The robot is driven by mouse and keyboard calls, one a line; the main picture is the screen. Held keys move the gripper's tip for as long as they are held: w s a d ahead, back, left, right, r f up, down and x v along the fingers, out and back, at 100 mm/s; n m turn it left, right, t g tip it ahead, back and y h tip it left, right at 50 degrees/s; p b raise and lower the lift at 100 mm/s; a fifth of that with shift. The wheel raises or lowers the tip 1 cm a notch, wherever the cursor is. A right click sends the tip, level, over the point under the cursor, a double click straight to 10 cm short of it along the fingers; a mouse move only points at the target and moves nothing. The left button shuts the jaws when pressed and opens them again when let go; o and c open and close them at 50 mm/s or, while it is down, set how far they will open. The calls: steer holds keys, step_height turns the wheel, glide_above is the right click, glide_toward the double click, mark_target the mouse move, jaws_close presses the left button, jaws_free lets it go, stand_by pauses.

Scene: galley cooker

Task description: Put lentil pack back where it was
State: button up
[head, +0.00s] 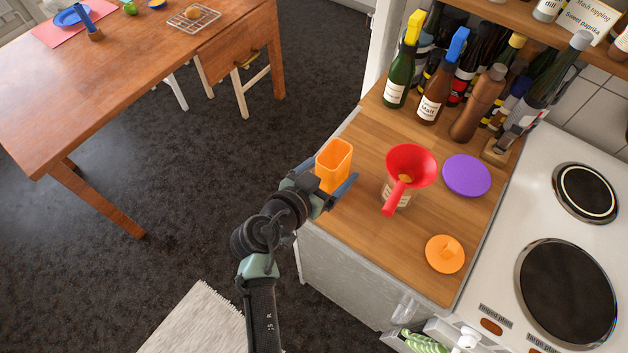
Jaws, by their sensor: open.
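An orange, open-topped upright pack (334,167), which I take to be the lentil pack, is at the left edge of the wooden counter (365,215). No label on it is readable. My gripper (326,184) is open at its lower part, with one blue-grey finger on its right side and the other finger mostly hidden. I cannot tell whether the fingers touch it. A red funnel (410,165) sits in a labelled jar (397,194) to the right of the pack.
A purple lid (467,175) and an orange lid (445,253) lie on the counter. Bottles (402,75) and a wooden mill (478,105) crowd the back. The cooker (535,225) is on the right. A wooden table (130,70) stands across the dark floor.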

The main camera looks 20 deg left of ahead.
steer(key=b+v, duration=0.2)
steer(key=v, duration=0.9)
steer(key=shift+s, duration=0.3)
steer(key=shift+a+r, duration=0.15)
steer(key=w+d+r+t+y, duration=0.15)
steer(key=w+r, duration=0.25)
steer(key=r, duration=0.4)
steer(key=w+d+r+t+y, duration=0.1)
steer(key=w+r+t, duration=0.15)
steer(key=r, duration=0.65)
steer(key=w+d+r+t+y, duration=0.1)
steer(key=w+r, duration=0.3)
steer(key=r, duration=0.4)
steer(key=s+d+r+n+t, duration=0.1)
steer(key=s+d+r+t, duration=0.1)
steer(key=r, duration=0.7)
steer(key=s+d+r+n+t, duration=0.1)
steer(key=s+d+r+t, duration=0.2)
steer(key=r, duration=0.7)
steer(key=s+d+r+n+t, duration=0.1)
steer(key=s+d+r+t, duration=0.2)
steer(key=s+r, duration=0.3)
step_height(320, 180, up, 3)
steer(key=shift+r+n+t+y, duration=0.2)
steer(key=shift+n+t+y, duration=0.15)
steer(key=shift+t, duration=0.35)
steer(key=shift+s+d, duration=0.1)
